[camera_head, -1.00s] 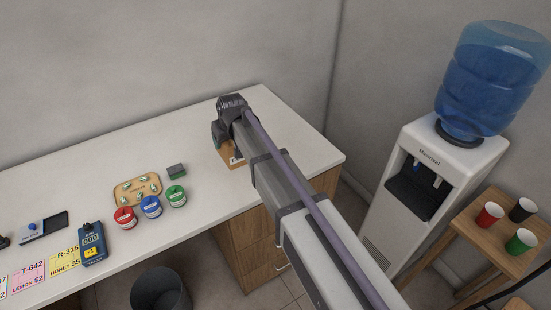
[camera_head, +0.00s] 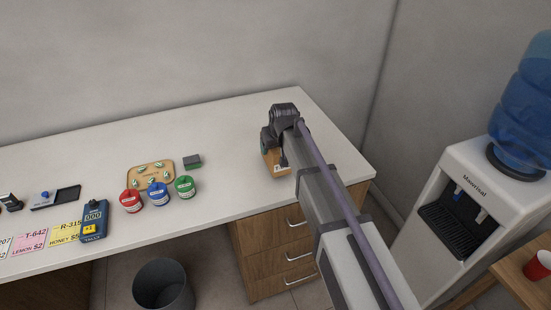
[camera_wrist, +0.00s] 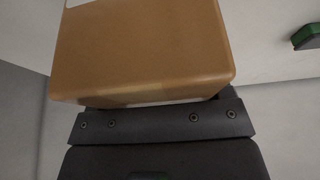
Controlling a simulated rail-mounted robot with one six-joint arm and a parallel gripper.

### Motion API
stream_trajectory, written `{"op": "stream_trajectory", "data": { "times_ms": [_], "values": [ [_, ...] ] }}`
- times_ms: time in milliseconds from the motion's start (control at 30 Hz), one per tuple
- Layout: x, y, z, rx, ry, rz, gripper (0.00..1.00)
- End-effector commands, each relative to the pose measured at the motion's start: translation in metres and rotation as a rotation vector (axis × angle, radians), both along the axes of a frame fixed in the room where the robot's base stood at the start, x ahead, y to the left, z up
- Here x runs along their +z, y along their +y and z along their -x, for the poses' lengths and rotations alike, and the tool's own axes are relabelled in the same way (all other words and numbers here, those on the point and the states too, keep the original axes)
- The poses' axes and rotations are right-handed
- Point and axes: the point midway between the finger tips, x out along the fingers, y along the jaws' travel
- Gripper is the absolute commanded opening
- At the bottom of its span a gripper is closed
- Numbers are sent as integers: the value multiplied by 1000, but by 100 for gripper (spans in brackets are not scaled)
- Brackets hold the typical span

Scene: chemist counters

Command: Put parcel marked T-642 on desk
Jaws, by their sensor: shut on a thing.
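A brown cardboard parcel (camera_head: 271,164) with a white label is at my gripper (camera_head: 268,148), over the right part of the white desk (camera_head: 230,130). In the wrist view the parcel (camera_wrist: 145,50) fills the upper middle, right against the dark gripper body. My gripper is shut on it. The fingers are mostly hidden, and I cannot tell whether the parcel touches the desk top. The label's writing is too small to read.
Red (camera_head: 131,201), blue (camera_head: 158,193) and green (camera_head: 184,187) jars stand by a wooden tray (camera_head: 151,175). A green and dark block (camera_head: 192,161) lies nearer the parcel. A water dispenser (camera_head: 457,215) stands right of the desk, and a bin (camera_head: 163,286) stands in front.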

Motion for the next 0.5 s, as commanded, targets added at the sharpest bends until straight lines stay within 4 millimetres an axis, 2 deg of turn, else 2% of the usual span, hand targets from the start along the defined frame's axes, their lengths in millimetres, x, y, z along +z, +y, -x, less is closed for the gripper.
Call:
{"op": "stream_trajectory", "data": {
  "times_ms": [33, 100, 300, 467, 500],
  "values": [
    [-21, 0, 0, 0, 0, 0, 39],
    [-31, 0, 0, 0, 0, 0, 39],
    [-25, 0, 0, 0, 0, 0, 39],
    [-30, 0, 0, 0, 0, 0, 39],
    [-29, 0, 0, 0, 0, 0, 75]
  ]
}}
